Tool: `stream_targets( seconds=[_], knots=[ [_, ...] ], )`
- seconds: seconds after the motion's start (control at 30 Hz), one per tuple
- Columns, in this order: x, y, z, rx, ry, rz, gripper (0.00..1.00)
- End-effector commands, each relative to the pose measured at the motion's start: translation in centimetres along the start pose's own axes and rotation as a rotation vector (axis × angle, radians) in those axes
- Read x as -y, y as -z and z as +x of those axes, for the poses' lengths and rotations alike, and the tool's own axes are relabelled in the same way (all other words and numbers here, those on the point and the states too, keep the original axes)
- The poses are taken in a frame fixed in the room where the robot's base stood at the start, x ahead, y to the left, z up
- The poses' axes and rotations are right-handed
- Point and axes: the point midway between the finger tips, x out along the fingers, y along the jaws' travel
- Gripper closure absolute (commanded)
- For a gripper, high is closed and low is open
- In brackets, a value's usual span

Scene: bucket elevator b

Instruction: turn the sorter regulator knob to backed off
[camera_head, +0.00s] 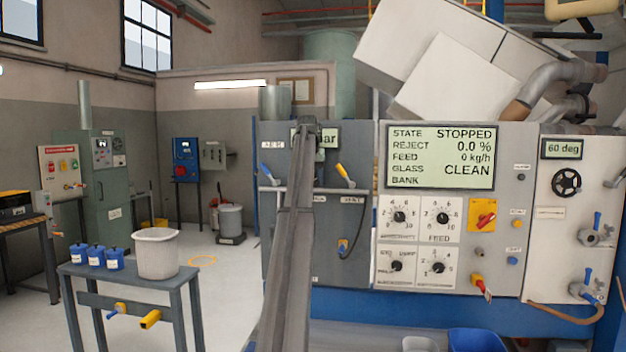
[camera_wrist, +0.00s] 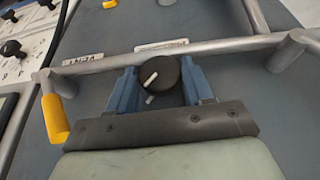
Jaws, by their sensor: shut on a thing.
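The regulator knob (camera_wrist: 168,70) is round and black with a white pointer line. In the wrist view it sits between the two blue fingers of my gripper (camera_wrist: 159,88), which are shut on its sides. The pointer slants toward the lower left in that view. A small pale mark shows just below the knob. In the head view my arm hides the knob and my fingertips. The pressure display (camera_head: 328,139), reading in "bar", is partly covered by my arm, so its number cannot be read.
A grey rail (camera_wrist: 110,66) crosses close beyond the knob. A yellow-handled lever (camera_wrist: 55,118) is near the left finger; yellow (camera_head: 345,173) and blue (camera_head: 266,171) handles flank my arm. The status screen (camera_head: 440,157) reads STOPPED, with dials below. A table (camera_head: 130,275) stands left.

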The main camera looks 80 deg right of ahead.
Motion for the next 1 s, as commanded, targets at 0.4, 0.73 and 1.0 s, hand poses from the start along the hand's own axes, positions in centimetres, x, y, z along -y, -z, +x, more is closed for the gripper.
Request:
stream_targets(
  seconds=[0.4, 0.73, 1.0],
  knots=[
    [0.5, 0.0, 0.0, 0.000, -0.160, -0.068, 0.80],
    [0.9, -0.1, 0.2, 0.000, -0.442, -0.184, 0.80],
    [1.2, -0.2, 0.4, -0.001, -0.672, -0.280, 0.80]
  ],
)
